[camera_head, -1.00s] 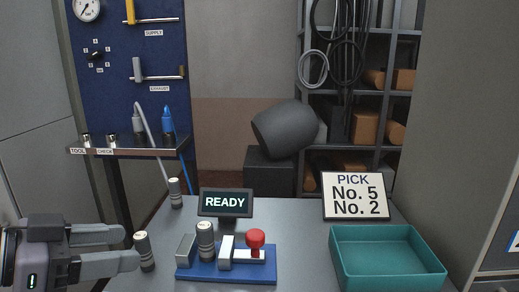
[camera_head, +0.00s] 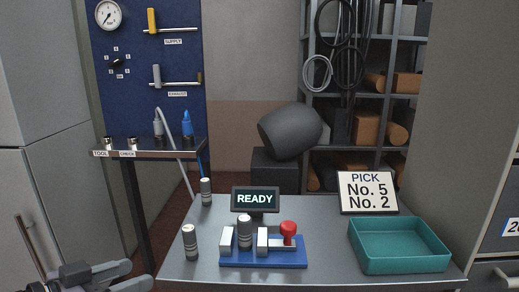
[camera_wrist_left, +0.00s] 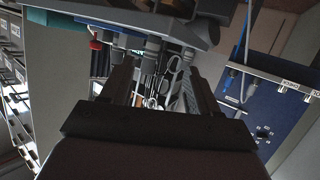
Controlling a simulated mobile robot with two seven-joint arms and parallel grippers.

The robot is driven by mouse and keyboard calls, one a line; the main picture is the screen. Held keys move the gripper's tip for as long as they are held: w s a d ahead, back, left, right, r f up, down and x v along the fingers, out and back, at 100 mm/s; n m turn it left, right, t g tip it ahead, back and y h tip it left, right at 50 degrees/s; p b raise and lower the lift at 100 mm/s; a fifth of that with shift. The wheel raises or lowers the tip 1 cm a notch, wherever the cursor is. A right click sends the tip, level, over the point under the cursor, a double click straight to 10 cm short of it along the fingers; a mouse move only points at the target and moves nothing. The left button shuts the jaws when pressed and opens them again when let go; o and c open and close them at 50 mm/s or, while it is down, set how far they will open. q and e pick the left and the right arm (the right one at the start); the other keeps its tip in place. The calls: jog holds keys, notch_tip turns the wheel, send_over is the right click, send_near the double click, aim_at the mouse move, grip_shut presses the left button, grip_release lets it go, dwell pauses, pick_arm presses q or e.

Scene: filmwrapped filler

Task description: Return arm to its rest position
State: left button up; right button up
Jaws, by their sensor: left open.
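My left gripper (camera_head: 118,277) is at the bottom left of the head view, low and left of the table (camera_head: 310,268). Its two fingers are apart with nothing between them. In the left wrist view the two dark fingers (camera_wrist_left: 160,88) point toward the table and the shelving, with a clear gap. My right gripper does not show in either view.
On the table stand two grey cylinders (camera_head: 190,243) (camera_head: 206,192), a blue fixture (camera_head: 262,256) holding another cylinder and a red knob (camera_head: 288,229), a READY display (camera_head: 255,199), a PICK sign (camera_head: 367,192) and an empty teal tray (camera_head: 400,246). A blue tool panel (camera_head: 150,70) stands behind left.

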pick_arm(q)
notch_tip(320, 180, down, 12)
jog(key=s+n+y+p, duration=0.3)
jog(key=s+d+f+g+y+p, duration=0.1)
jog(key=s+d+f+y+p, duration=0.1)
jog(key=s+f, duration=0.9)
jog(key=shift+s+f+n+y+p, duration=0.2)
jog(key=shift+s+n+y+p, duration=0.25)
jog(key=shift+s+y, duration=0.15)
jog(key=shift+w, duration=0.1)
